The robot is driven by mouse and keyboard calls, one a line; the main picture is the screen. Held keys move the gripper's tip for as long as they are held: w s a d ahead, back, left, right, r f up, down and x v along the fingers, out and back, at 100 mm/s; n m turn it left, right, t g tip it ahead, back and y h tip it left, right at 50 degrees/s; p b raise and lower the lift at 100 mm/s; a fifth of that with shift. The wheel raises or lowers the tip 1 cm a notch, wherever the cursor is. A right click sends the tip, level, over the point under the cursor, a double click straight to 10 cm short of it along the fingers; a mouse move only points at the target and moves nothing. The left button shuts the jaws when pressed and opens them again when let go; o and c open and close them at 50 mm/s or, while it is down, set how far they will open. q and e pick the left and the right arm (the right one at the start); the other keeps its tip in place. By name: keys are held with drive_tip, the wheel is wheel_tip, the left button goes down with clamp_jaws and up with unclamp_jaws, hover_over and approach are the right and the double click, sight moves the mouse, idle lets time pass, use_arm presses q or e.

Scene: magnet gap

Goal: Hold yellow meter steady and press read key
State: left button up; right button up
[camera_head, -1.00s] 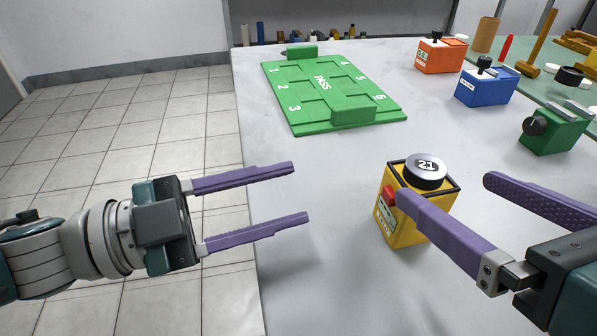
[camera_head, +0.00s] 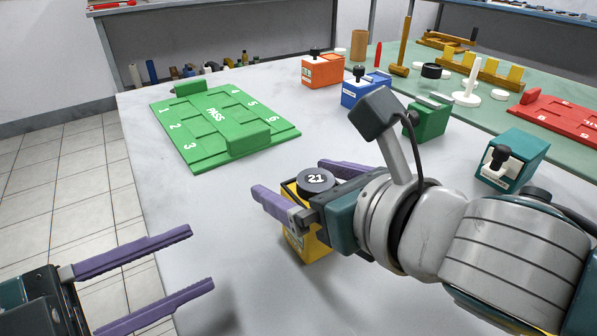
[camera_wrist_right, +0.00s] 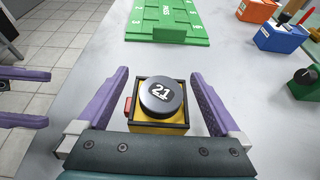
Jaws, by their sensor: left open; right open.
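The yellow meter (camera_head: 318,247) stands upright on the grey table, with a round dark cap marked 21 (camera_head: 316,180) on top. My right gripper (camera_head: 292,178) is open around it, one finger on each side. In the right wrist view the meter (camera_wrist_right: 160,128) sits between the spread fingers, with a visible gap on both sides. A red key (camera_wrist_right: 127,106) shows on its left side there; in the head view my right gripper hides it. My left gripper (camera_head: 201,258) is open and empty, left of the meter and apart from it, near the table's left edge.
A green PASS board (camera_head: 190,133) lies behind and left of the meter. Orange (camera_head: 322,72), blue (camera_head: 362,93), green (camera_head: 428,122) and teal (camera_head: 512,160) boxes stand at the back and right. The table between the board and the meter is clear.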

drive_tip(key=shift+w+a+f, duration=0.15)
drive_tip(key=shift+w+a, duration=0.15)
drive_tip(key=shift+w, duration=0.05)
drive_tip(key=c, duration=1.4)
use_arm(q)
clamp_jaws()
use_arm(e)
drive_tip(key=shift+c, duration=0.5)
idle(0.6)
